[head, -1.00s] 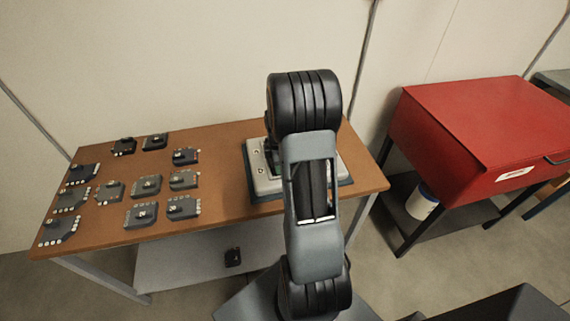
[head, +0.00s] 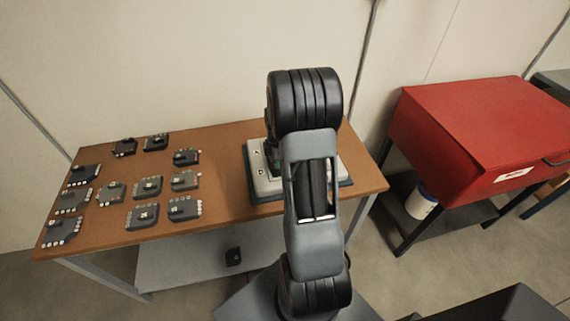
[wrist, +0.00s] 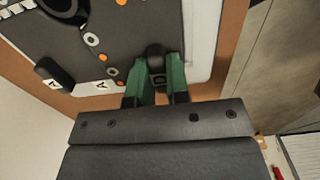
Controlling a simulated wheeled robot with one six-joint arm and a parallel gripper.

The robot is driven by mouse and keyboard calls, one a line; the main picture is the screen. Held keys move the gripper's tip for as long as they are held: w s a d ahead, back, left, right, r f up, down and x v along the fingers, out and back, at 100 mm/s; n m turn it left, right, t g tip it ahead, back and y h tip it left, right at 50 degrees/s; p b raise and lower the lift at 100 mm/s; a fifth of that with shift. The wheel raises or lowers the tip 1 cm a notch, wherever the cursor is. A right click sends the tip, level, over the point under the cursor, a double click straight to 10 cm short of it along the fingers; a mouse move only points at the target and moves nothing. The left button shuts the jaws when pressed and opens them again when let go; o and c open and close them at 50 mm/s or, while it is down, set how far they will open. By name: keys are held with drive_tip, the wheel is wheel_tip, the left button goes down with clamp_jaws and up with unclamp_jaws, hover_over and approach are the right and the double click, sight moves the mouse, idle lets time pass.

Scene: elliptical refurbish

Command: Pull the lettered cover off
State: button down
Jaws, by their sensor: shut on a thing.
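A pale grey unit (head: 262,183) on a dark base sits at the right part of the table, mostly hidden behind my arm in the head view. In the wrist view its dark top panel (wrist: 120,50) carries orange and white round marks, a black block (wrist: 57,74) and white tags lettered A (wrist: 97,88). My gripper (wrist: 158,80), with green fingers, is shut on a small black knob (wrist: 156,57) at the panel's edge. I cannot tell which part is the lettered cover or whether the knob belongs to it.
Several dark modules (head: 142,215) with knobs and small marks stand on the left half of the brown table (head: 215,165). A small dark piece (head: 233,256) lies on the shelf below. A red cabinet (head: 480,130) stands to the right, with a white container (head: 422,203) under it.

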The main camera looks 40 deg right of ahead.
wheel_tip(320, 180, up, 11)
drive_tip(key=p, duration=0.7)
